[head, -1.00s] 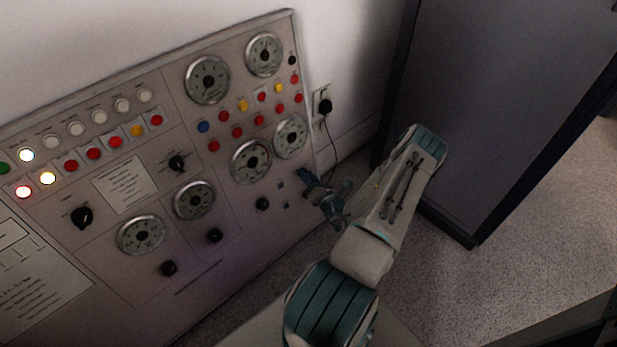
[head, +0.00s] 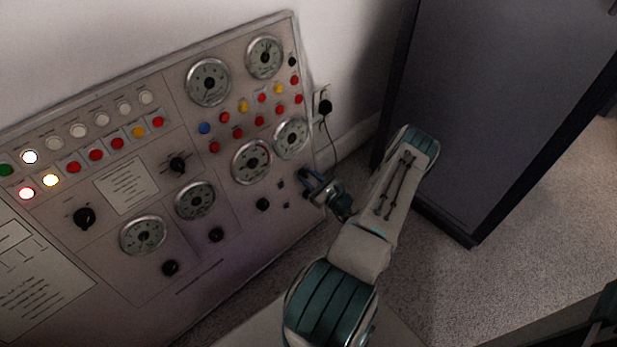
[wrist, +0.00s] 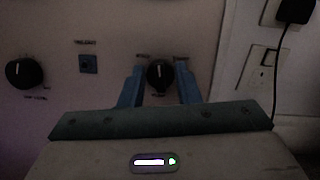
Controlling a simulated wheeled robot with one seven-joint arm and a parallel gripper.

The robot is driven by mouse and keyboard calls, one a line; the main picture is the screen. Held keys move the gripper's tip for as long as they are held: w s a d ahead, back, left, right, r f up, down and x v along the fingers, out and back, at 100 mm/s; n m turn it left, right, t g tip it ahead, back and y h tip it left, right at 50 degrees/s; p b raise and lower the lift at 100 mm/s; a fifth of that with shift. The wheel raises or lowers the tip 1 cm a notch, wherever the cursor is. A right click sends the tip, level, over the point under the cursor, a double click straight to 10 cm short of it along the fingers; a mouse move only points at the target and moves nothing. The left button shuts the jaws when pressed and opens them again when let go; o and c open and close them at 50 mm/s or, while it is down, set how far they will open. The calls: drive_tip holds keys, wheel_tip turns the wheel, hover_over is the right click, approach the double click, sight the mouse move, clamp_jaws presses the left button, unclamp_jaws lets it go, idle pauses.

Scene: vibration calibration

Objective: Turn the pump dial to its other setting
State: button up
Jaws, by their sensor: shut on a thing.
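A round black dial (wrist: 159,75) with a white mark pointing about straight up sits on the panel between my two blue fingers in the wrist view. My gripper (wrist: 160,86) is shut on this dial, one finger at each side. I take it to be the pump dial, but its label is too small and dark to read. In the head view my gripper (head: 306,184) is at the lower right edge of the control panel (head: 240,275). There my fingers hide the dial.
Another black knob (wrist: 25,73) and a small square socket (wrist: 88,63) are left of the held dial. A wall outlet with a black plug (head: 325,107) and hanging cord is close by. A dark cabinet (head: 490,100) stands to the right.

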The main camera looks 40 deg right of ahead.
drive_tip(key=n+y, duration=0.1)
drive_tip(key=n, duration=0.3)
drive_tip(key=shift+y, duration=0.3)
drive_tip(key=shift+n+g+y, duration=0.6)
drive_tip(key=shift+n, duration=1.7)
drive_tip(key=o, duration=1)
drive_tip(key=shift+c, duration=0.2)
drive_tip(key=p+v, duration=0.3)
drive_tip(key=v, duration=1.1)
drive_tip(key=shift+w, duration=0.1)
